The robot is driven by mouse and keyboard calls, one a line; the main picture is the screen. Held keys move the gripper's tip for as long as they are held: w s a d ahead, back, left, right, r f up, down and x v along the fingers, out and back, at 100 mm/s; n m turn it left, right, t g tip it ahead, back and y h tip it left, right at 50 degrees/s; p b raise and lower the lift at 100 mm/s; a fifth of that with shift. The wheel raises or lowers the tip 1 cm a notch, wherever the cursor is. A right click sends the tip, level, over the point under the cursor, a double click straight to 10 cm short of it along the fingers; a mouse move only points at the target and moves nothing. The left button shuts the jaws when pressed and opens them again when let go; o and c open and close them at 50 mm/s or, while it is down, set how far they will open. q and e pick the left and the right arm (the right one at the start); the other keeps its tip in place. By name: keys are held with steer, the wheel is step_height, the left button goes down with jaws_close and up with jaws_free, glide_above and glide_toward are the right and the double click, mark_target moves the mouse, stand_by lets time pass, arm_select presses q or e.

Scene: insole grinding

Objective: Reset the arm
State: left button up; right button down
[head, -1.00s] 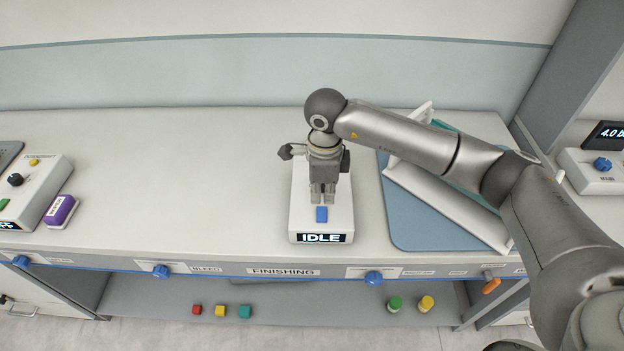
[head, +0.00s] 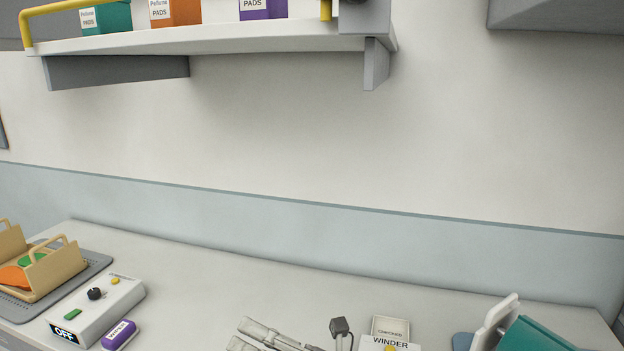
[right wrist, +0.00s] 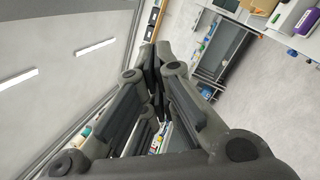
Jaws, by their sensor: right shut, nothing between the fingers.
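My right gripper (head: 246,334) shows at the bottom edge of the head view, its grey fingers pointing left over the bench; the arm behind it is mostly cut off by the frame. In the right wrist view, the right gripper (right wrist: 156,75) is shut, its dark finger pads together with nothing between them. The box labelled WINDER (head: 391,341) is just right of the gripper in the head view, its lower part cut off. My left gripper is not in view.
A control box (head: 97,312) reading OFF and a purple block (head: 119,335) stand at lower left, beside a wooden caddy (head: 57,271). A teal piece on a white stand (head: 494,322) is at right. A shelf (head: 215,41) with boxes of pads hangs above. The bench's back middle is clear.

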steer(key=w+d+f+m+t+h, duration=0.1)
steer(key=w+d+m+t+h, duration=0.3)
steer(key=d+m+t+h, duration=0.55)
steer(key=w+d+f+m+t+h, duration=0.2)
steer(key=w+d+m+t+h, duration=0.3)
steer(key=m, duration=0.8)
steer(key=s+d+f+m+g+h, duration=0.3)
steer(key=d+f+m, duration=0.1)
steer(key=d+f, duration=0.15)
steer(key=s+d+f+m+g+h, duration=0.2)
steer(key=d+f+m+g+h, duration=0.1)
steer(key=d+f+m, duration=0.3)
steer(key=s+d+f+m+g, duration=0.2)
steer(key=s+f+g, duration=0.4)
steer(key=s+f, duration=0.4)
steer(key=s+d+f+m+g, duration=0.15)
steer(key=s+f+g, duration=0.45)
steer(key=s, duration=0.7)
steer(key=s+f+b+x, duration=0.1)
steer(key=s+x, duration=0.2)
steer(key=x, duration=1)
steer(key=s+f+b+x, duration=0.1)
steer(key=s+x, duration=0.2)
steer(key=x, duration=1.1)
steer(key=s+d+f+g+b, duration=0.1)
steer(key=s+d+f+b, duration=0.1)
steer(key=s+f, duration=1.6)
steer(key=shift+d+f+g, duration=0.2)
steer(key=shift+f+g, duration=0.15)
